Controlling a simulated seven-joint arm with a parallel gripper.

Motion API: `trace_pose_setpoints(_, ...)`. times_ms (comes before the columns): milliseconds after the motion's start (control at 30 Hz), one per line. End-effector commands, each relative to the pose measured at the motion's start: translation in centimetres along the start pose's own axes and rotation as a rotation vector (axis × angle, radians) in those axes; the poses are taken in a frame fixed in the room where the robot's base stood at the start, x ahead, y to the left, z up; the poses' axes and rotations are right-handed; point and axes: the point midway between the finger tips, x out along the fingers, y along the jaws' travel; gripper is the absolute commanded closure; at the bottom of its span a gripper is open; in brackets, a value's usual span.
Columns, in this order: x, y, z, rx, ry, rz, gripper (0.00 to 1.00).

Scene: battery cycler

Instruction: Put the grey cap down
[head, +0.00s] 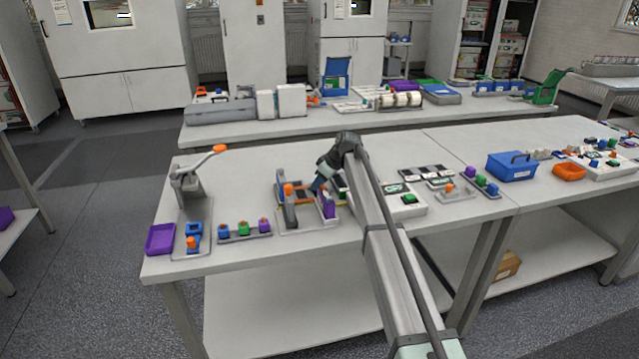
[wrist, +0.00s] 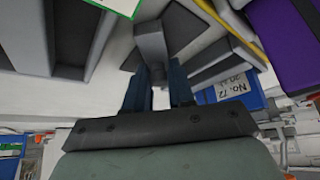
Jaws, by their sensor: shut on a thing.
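My gripper (head: 320,184) is low over the near table, beside the fixture with orange-topped posts. In the wrist view its two dark blue fingers (wrist: 158,84) are shut on a grey piece, which I take to be the grey cap (wrist: 151,42). The cap sticks out beyond the fingertips, and its lower part is hidden between them. In the head view I cannot make the cap out, as my arm and the fixture crowd that spot. Whether the cap touches anything below it is unclear.
The fixture (head: 287,221) has a purple block (head: 327,207) at its right; that block also shows in the wrist view (wrist: 287,38). A blue part labelled No. 72 (wrist: 232,90) is close right of my fingers. A white board (head: 405,206) lies to the right. The table's (head: 240,262) front edge is bare.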

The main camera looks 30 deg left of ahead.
Motion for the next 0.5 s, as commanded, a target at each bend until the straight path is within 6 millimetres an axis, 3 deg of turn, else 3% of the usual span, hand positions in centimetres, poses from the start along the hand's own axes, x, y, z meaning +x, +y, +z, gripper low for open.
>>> trace_pose_setpoints(100, 0.26, 0.00, 0.15, 0.000, 0.000, 0.000, 1.00)
trace_pose_setpoints(133, 0.22, 0.00, 0.12, 0.000, 0.000, 0.000, 0.74)
trace_pose_setpoints(200, 0.21, 0.01, 0.11, 0.000, 0.000, 0.000, 0.67)
trace_pose_setpoints(367, 0.21, 0.01, 0.12, 0.000, 0.000, 0.000, 0.52)
trace_pose_setpoints(500, 0.21, 0.00, 0.12, 0.000, 0.000, 0.000, 0.51)
